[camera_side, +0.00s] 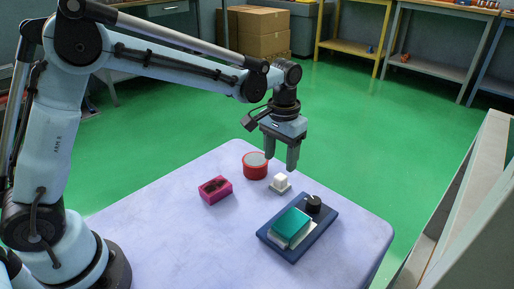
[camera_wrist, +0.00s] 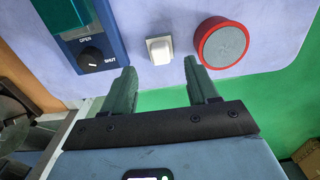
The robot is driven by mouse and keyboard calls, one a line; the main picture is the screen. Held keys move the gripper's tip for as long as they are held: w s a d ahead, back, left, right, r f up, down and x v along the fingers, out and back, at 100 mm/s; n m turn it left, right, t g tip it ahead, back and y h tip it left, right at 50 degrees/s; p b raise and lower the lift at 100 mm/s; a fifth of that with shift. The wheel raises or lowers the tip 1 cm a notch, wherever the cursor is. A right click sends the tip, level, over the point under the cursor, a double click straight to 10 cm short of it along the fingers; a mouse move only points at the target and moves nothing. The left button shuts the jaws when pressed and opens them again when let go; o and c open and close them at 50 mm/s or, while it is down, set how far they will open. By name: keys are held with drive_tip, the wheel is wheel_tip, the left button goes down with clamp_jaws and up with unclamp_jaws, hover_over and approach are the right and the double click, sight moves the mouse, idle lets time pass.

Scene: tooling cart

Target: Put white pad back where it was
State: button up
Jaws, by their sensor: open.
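A small white block (camera_side: 281,180), likely the white pad, sits on a thin pale base on the table. It also shows in the wrist view (camera_wrist: 159,50), between and beyond my fingertips. My gripper (camera_side: 280,160) is open and empty above the table near the white block. In the wrist view my gripper (camera_wrist: 160,66) has its two fingers well apart, with nothing between them. A blue box (camera_side: 299,243) with a teal lid or slab (camera_side: 291,224) has a pale layer under the teal part. Its black knob (camera_wrist: 91,55) is marked OPEN and SHUT.
A red round container (camera_side: 255,167) with a grey top stands close to the white block, on its right in the wrist view (camera_wrist: 223,43). A magenta block with dark openings (camera_side: 215,190) lies to the left. The table's front left (camera_side: 190,245) is clear.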

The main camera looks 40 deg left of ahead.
sight(279, 177)
drive_tip(key=s+a+r+t, duration=0.3)
drive_tip(key=s+a+r, duration=0.2)
drive_tip(key=s+r, duration=0.35)
drive_tip(key=s+a+f+t, duration=0.3)
drive_tip(key=s+t, duration=0.1)
drive_tip(key=s, duration=0.3)
drive_tip(key=shift+s, duration=0.3)
idle(1.1)
